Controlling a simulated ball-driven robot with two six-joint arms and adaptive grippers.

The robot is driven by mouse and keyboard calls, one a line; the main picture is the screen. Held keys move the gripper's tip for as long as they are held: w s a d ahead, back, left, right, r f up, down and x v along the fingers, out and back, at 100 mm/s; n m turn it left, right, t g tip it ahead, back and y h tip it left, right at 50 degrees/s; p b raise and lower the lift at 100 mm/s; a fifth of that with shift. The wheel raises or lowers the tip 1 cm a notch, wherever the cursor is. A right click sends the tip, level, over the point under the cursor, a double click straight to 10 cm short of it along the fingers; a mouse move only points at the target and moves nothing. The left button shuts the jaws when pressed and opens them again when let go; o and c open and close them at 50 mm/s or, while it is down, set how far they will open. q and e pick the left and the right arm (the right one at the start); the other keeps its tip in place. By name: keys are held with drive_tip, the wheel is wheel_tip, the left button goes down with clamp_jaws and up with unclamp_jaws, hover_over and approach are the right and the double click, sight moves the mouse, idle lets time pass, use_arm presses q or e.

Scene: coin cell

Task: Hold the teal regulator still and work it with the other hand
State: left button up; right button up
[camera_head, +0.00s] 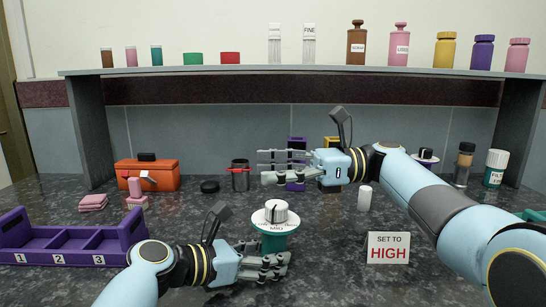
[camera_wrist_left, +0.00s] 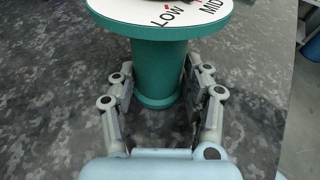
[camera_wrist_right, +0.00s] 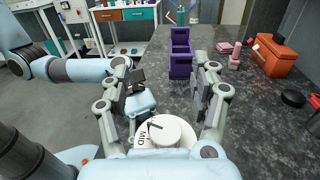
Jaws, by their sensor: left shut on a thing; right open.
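The teal regulator (camera_head: 275,243) stands upright on the dark counter, with a pale dial plate and a white knob (camera_head: 276,211) on top. In the left wrist view its teal stem (camera_wrist_left: 157,70) stands between my left fingers; LOW and MID show on the dial. My left gripper (camera_head: 279,266) is shut on the stem. My right gripper (camera_head: 264,168) is open and empty, above and behind the regulator. In the right wrist view the knob (camera_wrist_right: 158,130) shows low between the fingers, with a dark line on it; its exact setting I cannot tell. A sign (camera_head: 388,248) reads SET TO HIGH.
A purple numbered tray (camera_head: 75,245) lies at the left. An orange toolbox (camera_head: 147,176), a black disc (camera_head: 209,186) and a dark cup (camera_head: 240,177) stand behind. A white cylinder (camera_head: 364,198) stands right of the regulator.

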sight(276, 204)
drive_tip(key=shift+r, duration=1.3)
drive_tip(key=s+d+f+m+t+h, duration=0.1)
drive_tip(key=s+d+f+m+t, duration=0.3)
drive_tip(key=d+f+m+t, duration=0.45)
drive_tip(key=shift+n+t, duration=0.55)
drive_tip(key=shift+n, duration=0.4)
drive_tip(key=x, duration=0.3)
drive_tip(key=f+x, duration=0.1)
drive_tip(key=x, duration=0.2)
drive_tip(key=w+x, duration=0.1)
drive_tip(key=x, duration=0.2)
drive_tip(key=shift+d+f, duration=0.15)
drive_tip(key=shift+f, duration=0.05)
drive_tip(key=c, duration=1.3)
